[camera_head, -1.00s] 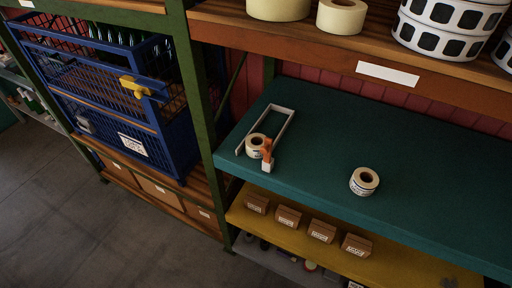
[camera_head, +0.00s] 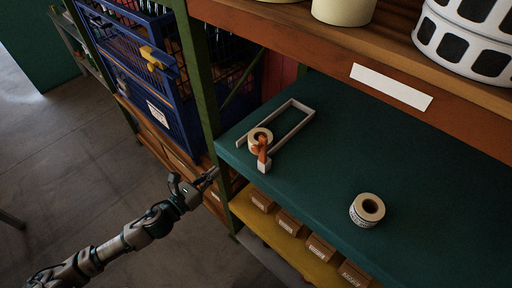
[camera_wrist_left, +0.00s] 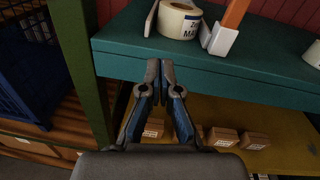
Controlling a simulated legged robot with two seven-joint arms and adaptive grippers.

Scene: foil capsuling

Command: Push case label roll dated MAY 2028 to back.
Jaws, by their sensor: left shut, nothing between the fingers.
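A cream label roll (camera_head: 261,136) stands in a pale rectangular guide frame (camera_head: 301,126) on the teal shelf. An orange arm (camera_head: 262,150) with a pale end block crosses the frame's front end. In the left wrist view this roll (camera_wrist_left: 180,22) shows a label starting "MA"; the rest is cut off or too small to read. A second label roll (camera_head: 367,210) stands loose on the shelf to the right; its print is unreadable. My left gripper (camera_head: 213,173) is shut and empty, just off the shelf's front edge, apart from the roll. It shows in the wrist view (camera_wrist_left: 166,66). My right gripper is out of view.
A green post (camera_head: 205,85) and a blue wire crate (camera_head: 165,110) stand left of the shelf. An upper wooden shelf (camera_head: 340,55) overhangs the back. Small brown boxes (camera_head: 290,221) sit on the yellow shelf below. Teal surface is clear between the rolls.

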